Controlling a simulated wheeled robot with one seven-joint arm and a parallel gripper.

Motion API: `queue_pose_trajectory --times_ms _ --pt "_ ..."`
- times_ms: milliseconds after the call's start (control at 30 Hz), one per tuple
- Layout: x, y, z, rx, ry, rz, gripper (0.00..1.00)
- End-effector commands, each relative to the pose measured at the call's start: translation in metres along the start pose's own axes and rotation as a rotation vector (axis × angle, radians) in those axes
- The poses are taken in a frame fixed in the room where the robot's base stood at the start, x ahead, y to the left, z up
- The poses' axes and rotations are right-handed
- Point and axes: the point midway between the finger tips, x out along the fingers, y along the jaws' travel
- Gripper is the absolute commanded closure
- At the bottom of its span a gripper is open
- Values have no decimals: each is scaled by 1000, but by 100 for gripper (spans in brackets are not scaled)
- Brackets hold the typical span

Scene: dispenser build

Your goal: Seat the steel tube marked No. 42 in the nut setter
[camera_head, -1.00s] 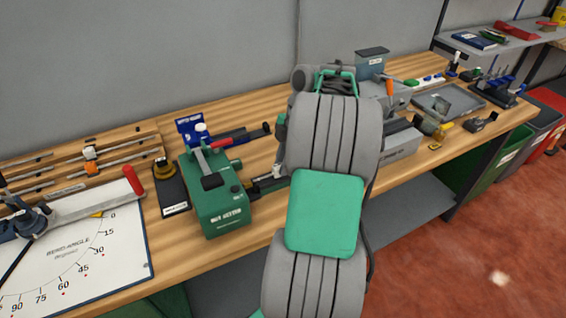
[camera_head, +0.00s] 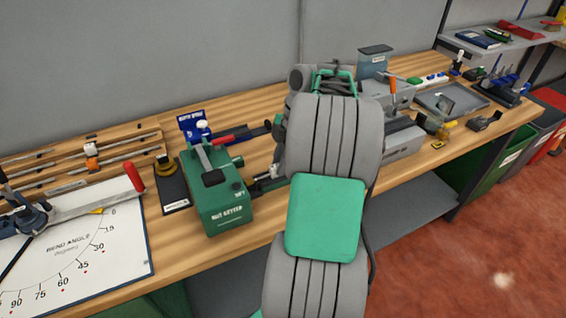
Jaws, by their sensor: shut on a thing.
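The nut setter (camera_head: 222,200) is a green box with a grey lever on top and its name on the front. It stands on the bench left of my arm. My gripper (camera_head: 268,180) shows only in small part, low beside the nut setter's right side; my arm hides most of it. It is shut on a small silvery piece, seemingly the steel tube (camera_head: 273,171). The No. 42 mark cannot be read. Whether the tube touches the nut setter or is inside it cannot be told.
A bend-angle board (camera_head: 75,245) with a red-handled lever lies at left. Rods rest on a wooden rack (camera_head: 60,165) behind it. A dark stand with a yellow-black roll (camera_head: 166,165) is close left of the nut setter. Grey machines and a tray (camera_head: 450,100) stand at right.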

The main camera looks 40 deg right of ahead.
Motion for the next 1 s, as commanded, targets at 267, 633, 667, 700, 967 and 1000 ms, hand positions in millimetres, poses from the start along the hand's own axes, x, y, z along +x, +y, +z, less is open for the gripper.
queue_pose_trajectory --times_ms 267,633,667,700,967,1000 --pt "3 0 -8 -2 0 0 100" --pt "6 0 -19 -1 0 0 100" --pt "6 0 -20 -1 0 0 100" --pt "7 0 -21 -1 0 0 100" --pt "8 0 -25 -1 0 0 73" --pt "8 0 -25 -1 0 0 70"
